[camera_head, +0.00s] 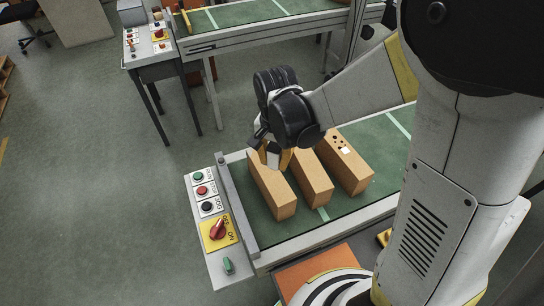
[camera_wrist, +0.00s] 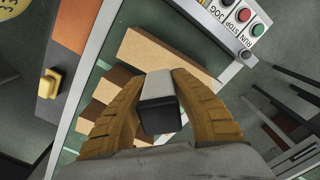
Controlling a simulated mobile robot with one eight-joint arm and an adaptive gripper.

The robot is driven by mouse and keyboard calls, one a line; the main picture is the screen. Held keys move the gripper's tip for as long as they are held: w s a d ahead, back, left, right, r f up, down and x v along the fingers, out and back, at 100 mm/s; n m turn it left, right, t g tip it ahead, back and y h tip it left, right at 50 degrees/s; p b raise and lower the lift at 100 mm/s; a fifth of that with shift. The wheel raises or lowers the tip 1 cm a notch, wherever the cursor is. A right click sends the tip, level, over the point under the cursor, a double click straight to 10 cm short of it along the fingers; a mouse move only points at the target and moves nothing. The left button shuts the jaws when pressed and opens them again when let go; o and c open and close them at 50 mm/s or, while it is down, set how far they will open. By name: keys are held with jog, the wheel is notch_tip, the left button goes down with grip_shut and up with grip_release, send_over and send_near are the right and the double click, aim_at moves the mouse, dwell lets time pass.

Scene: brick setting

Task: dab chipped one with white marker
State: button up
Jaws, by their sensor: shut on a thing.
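Three tan bricks lie side by side on the green conveyor: a left brick (camera_head: 272,190), a middle brick (camera_head: 311,180) and a right brick (camera_head: 345,171). The right brick has several dark pits and a white patch on its top, near its far end. My gripper (camera_head: 272,158) is over the far end of the left brick. In the wrist view my gripper (camera_wrist: 158,105) is shut on a marker (camera_wrist: 160,112) with a pale body and a black end. Whether the marker touches a brick cannot be told. In the wrist view, the fingers partly hide the bricks (camera_wrist: 160,52).
A control panel (camera_head: 209,225) with buttons and a red switch stands along the conveyor's left end, behind a grey rail (camera_head: 237,205). A second conveyor (camera_head: 240,14) and another panel (camera_head: 150,42) are at the back. Open floor (camera_head: 90,200) lies to the left.

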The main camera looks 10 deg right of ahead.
aim_at(275, 181)
jog(key=shift+a+f, duration=0.1)
jog(key=shift+a, duration=0.1)
jog(key=shift+d+f+b, duration=0.3)
jog(key=shift+f+b, duration=0.45)
jog(key=shift+f, duration=0.15)
jog(key=shift+f+b, duration=1.45)
jog(key=shift+f, duration=0.6)
jog(key=shift+f+b, duration=0.55)
jog(key=shift+b, duration=0.1)
jog(key=shift+r+p, duration=2.6)
jog(key=shift+r, duration=1)
grip_shut()
